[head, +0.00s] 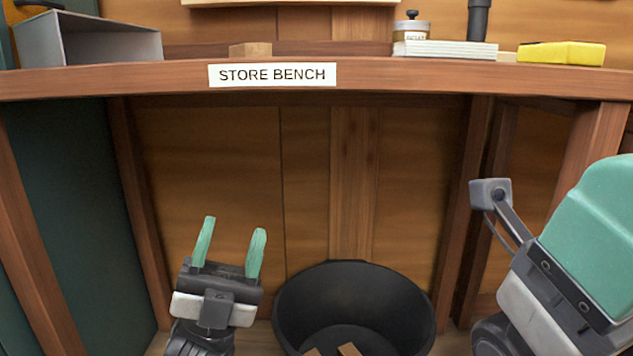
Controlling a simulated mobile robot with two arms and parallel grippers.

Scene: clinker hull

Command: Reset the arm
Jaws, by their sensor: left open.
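My left gripper (231,235) is at the lower left of the head view, with its two green fingers pointing up and spread apart. Nothing is between the fingers. It is below the bench top, in front of the wooden back panel and to the left of the black bucket. My right arm comes in at the lower right as a large green and grey link; its gripper fingers do not show.
The store bench (440,75) spans the view above, its front edge overhanging. On it are a grey metal box (110,45), a wooden block (250,49), a jar (411,28) and a yellow item (561,53). A black bucket (352,280) with wood pieces stands below.

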